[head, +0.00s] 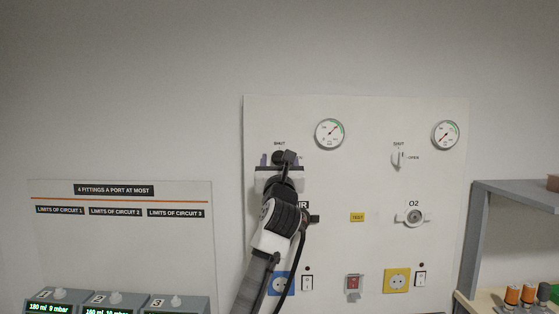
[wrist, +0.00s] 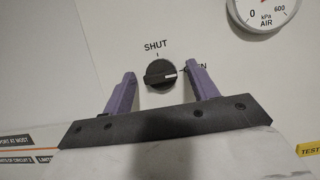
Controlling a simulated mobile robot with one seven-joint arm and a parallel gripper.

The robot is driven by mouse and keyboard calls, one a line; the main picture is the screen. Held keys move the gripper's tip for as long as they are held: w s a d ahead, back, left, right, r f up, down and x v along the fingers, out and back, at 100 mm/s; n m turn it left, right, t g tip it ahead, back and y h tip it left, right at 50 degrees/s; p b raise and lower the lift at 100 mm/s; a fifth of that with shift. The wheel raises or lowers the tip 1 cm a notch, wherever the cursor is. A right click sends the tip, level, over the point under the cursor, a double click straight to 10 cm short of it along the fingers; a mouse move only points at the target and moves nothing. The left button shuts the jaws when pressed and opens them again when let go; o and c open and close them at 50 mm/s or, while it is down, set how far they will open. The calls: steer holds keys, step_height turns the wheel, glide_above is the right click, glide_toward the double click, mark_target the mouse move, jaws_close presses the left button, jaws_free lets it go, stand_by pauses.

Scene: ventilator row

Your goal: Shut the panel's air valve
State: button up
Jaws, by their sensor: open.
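The air valve is a round black knob (wrist: 158,75) on the white wall panel (head: 350,180). In the wrist view its white mark points right, towards the partly hidden OPEN label; the SHUT label (wrist: 156,46) is above it. My gripper (wrist: 160,72) is open, with one purple finger to the left of the knob and one to the right. A gap shows on each side, and I cannot tell how deep the fingers reach. In the head view my gripper (head: 279,160) and wrist cover most of the knob and the AIR outlet area.
The air gauge (wrist: 264,8) is up and right of the knob. A second valve (head: 398,157), another gauge (head: 446,134) and the O2 outlet (head: 414,217) are further right. Sockets and switches line the panel's bottom. A grey shelf (head: 515,192) stands right.

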steer(key=c, duration=1)
steer(key=shift+n, duration=0.4)
steer(key=n+y, duration=0.2)
steer(key=n, duration=0.1)
steer(key=n+g+y+p, duration=0.1)
steer(key=n+y, duration=0.1)
steer(key=n, duration=0.2)
steer(key=n+g+y, duration=0.1)
steer(key=n, duration=0.3)
steer(key=shift+d+r+y, duration=0.15)
steer(key=shift+d+y, duration=0.1)
steer(key=shift+y, duration=0.15)
steer(key=shift+r+n+g+y+p, duration=0.15)
steer(key=shift+n+g+p, duration=0.6)
steer(key=shift+n, duration=1)
steer(key=shift+f+n+g+y+p, duration=0.2)
steer(key=shift+n+g+p, duration=0.45)
steer(key=shift+n, duration=1.05)
steer(key=shift+r+n+g+y+p, duration=0.25)
steer(key=shift+n+g+p, duration=0.25)
steer(key=shift+n+p, duration=0.85)
steer(key=shift+f+n+b, duration=0.1)
steer(key=shift+n+b, duration=0.25)
steer(key=shift+n, duration=0.25)
